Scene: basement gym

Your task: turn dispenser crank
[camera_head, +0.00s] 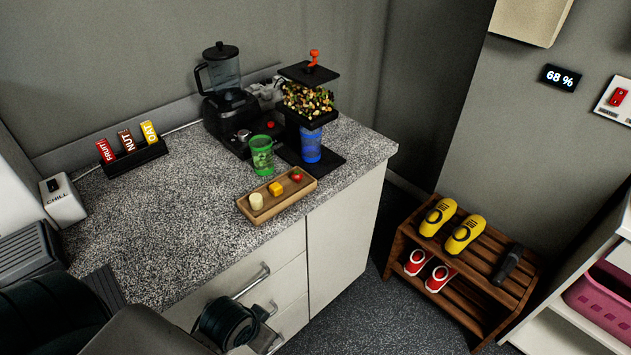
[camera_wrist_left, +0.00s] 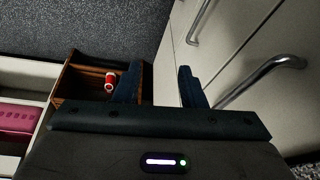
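The dispenser (camera_head: 307,100) stands at the counter's back right, its clear hopper holding a mixed dry food. Its orange crank (camera_head: 314,58) stands up on the black lid. A blue cup (camera_head: 311,145) is under the hopper, on the dispenser's base. My left gripper (camera_wrist_left: 160,88) is open and empty in the left wrist view, with its two dark fingers apart beside the cabinet front. In the head view my left arm is at the lower left, low in front of the drawers and well away from the crank. My right gripper is not in view.
A blender (camera_head: 222,75) stands left of the dispenser; a green cup (camera_head: 262,155) and wooden tray (camera_head: 250,213) are in front. A snack-bar rack (camera_head: 135,160) stands at the left. Drawer handles (camera_head: 252,281) stick out near my left arm. A shoe rack (camera_head: 470,270) stands right.

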